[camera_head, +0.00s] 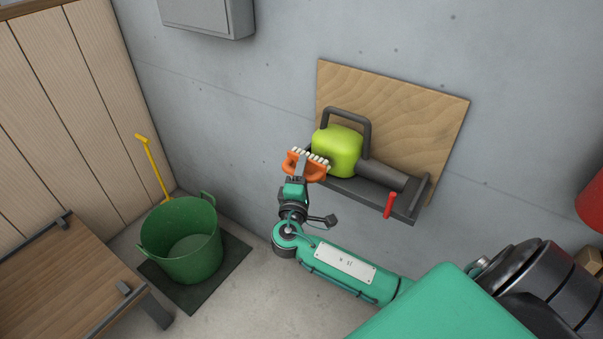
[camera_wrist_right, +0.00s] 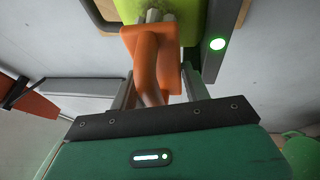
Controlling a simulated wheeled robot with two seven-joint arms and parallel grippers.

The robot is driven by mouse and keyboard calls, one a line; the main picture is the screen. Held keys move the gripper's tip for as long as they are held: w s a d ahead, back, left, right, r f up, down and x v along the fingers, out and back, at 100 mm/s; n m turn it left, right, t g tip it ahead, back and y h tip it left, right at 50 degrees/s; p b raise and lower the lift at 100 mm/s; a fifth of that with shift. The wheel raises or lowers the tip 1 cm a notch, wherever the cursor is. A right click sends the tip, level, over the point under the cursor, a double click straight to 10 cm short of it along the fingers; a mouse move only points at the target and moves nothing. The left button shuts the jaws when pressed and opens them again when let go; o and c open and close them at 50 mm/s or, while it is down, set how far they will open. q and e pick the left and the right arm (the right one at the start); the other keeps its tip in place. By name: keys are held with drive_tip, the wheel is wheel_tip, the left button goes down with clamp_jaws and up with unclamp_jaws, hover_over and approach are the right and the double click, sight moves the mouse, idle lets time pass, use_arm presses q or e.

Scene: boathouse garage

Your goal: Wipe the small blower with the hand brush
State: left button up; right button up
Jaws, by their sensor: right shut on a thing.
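The small blower (camera_head: 338,150) is lime green with a dark handle on top and a dark nozzle pointing right. It sits on a dark shelf (camera_head: 370,197) fixed to a wooden board. The hand brush (camera_head: 316,172) is orange with pale bristles. My right gripper (camera_head: 300,178) is shut on the hand brush and holds it at the blower's left front side. In the right wrist view the orange brush (camera_wrist_right: 150,60) is between the fingers, with the green blower (camera_wrist_right: 192,18) right behind it. I cannot tell whether the bristles touch it. My left gripper is not in view.
The wooden board (camera_head: 400,110) is on the grey wall. A red lever (camera_head: 390,206) hangs at the shelf's front. A green bucket (camera_head: 184,245) stands on a dark mat at left, near a yellow-handled tool (camera_head: 153,165). A wooden bench (camera_head: 60,285) is at lower left.

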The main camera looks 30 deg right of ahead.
drive_tip(key=shift+w+d, duration=0.2)
drive_tip(key=shift+d, duration=0.3)
drive_tip(key=shift+w+d, duration=0.2)
drive_tip(key=shift+d, duration=0.25)
idle(0.5)
